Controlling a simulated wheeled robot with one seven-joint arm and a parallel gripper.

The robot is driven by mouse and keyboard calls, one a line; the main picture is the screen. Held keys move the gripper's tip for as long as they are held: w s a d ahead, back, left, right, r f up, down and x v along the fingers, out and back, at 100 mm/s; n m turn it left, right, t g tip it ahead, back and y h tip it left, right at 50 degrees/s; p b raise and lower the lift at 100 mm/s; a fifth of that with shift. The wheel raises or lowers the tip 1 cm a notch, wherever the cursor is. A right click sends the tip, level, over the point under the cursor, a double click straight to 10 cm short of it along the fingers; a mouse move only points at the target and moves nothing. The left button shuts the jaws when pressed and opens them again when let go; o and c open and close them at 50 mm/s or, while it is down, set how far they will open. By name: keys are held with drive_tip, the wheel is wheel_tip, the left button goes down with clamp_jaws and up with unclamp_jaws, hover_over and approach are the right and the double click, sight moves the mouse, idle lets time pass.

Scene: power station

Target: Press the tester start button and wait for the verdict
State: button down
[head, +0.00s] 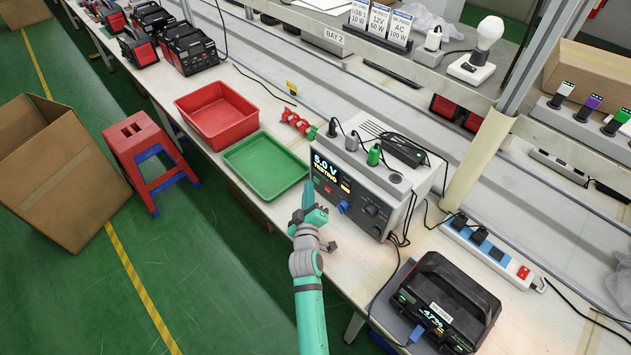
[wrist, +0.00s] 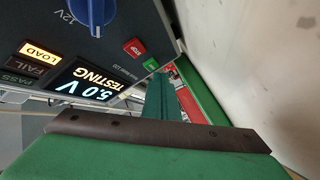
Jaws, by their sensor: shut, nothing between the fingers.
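The tester (head: 385,178) is a grey box on the bench. Its display (head: 325,167) reads 5.0 V TESTING, and the same text shows in the wrist view (wrist: 88,84). There the LOAD lamp (wrist: 40,52) is lit amber, while FAIL (wrist: 33,62) and PASS (wrist: 17,77) are dark. A green button (wrist: 150,64) sits next to the red STOP button (wrist: 134,47). My gripper (head: 307,188) is shut and empty in front of the panel's left part. In the wrist view its fingers (wrist: 163,90) end close to the green button; I cannot tell whether they touch it.
A green tray (head: 235,157) and a red tray (head: 184,100) lie left of the tester. A black power unit (head: 455,295) and a power strip (head: 490,250) are to the right. A blue knob (head: 343,207) sits on the panel. Cables hang beside the tester.

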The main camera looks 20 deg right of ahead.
drive_tip(key=shift+a, duration=0.15)
drive_tip(key=shift+s+a, duration=0.35)
drive_tip(key=shift+a, duration=0.55)
drive_tip(key=shift+s+a, duration=0.4)
drive_tip(key=shift+a, duration=0.5)
drive_tip(key=shift+s+a, duration=0.35)
drive_tip(key=shift+a, duration=0.55)
drive_tip(key=shift+w+a, duration=0.1)
drive_tip(key=shift+f, duration=0.1)
drive_tip(key=shift+d, duration=0.25)
drive_tip(key=shift+a, duration=0.35)
